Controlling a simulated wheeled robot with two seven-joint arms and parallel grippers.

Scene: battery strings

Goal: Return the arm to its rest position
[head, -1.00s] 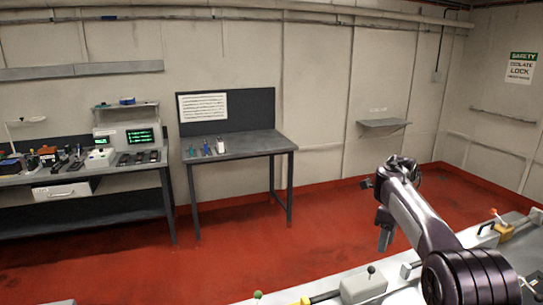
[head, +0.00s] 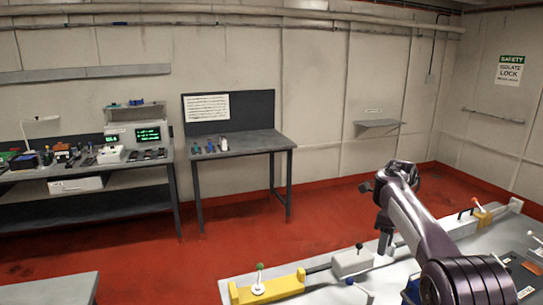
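My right arm comes in from the lower right and bends at a dark purple joint. My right gripper (head: 385,241) hangs down from it, above the far edge of the grey bench in front of me. Its fingers are small and dark, and I cannot tell whether they are open or shut. My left arm and gripper are not in view.
A grey table (head: 245,142) and an instrument workbench (head: 90,172) stand behind. Red floor between is clear.

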